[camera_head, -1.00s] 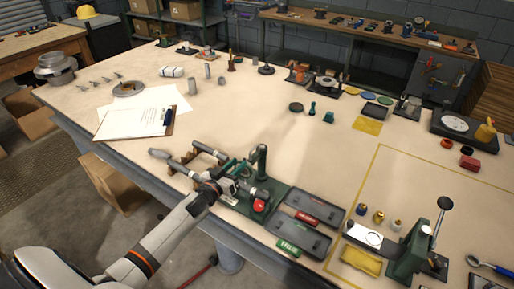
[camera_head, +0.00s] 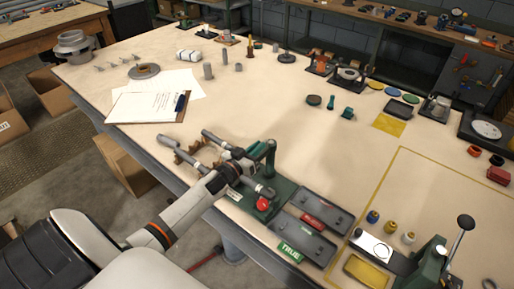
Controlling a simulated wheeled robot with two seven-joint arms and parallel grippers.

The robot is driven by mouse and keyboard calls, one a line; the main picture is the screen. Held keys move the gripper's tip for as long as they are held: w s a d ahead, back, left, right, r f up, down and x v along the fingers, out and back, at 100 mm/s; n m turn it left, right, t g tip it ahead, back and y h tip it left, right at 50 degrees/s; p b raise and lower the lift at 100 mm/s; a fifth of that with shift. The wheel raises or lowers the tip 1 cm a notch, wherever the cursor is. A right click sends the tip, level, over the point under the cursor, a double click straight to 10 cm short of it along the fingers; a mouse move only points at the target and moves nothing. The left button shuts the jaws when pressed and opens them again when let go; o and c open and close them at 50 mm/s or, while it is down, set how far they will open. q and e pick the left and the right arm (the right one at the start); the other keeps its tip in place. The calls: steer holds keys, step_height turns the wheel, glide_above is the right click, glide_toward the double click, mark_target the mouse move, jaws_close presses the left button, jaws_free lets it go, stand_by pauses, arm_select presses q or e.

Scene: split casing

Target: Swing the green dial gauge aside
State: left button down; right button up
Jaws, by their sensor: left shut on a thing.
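The green dial gauge (camera_head: 265,152) stands on a green base at the bench's near edge, its post upright and its arm reaching left. My left gripper (camera_head: 243,166) is shut at that arm, just left of the post. The gripper covers the gauge's dial end, so the exact contact is hidden. Grey shafts (camera_head: 213,137) lie beside and under the gripper on brown supports, and one shaft end (camera_head: 264,190) shows right of it, above a red knob (camera_head: 263,204). My right gripper is not in view.
Two grey trays, one with a red label (camera_head: 322,209) and one with a green label (camera_head: 300,240), sit right of the base. A green lever press (camera_head: 434,262) stands further right. A clipboard (camera_head: 145,106) lies at the left.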

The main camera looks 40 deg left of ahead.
arm_select(q)
steer(key=shift+h, duration=0.3)
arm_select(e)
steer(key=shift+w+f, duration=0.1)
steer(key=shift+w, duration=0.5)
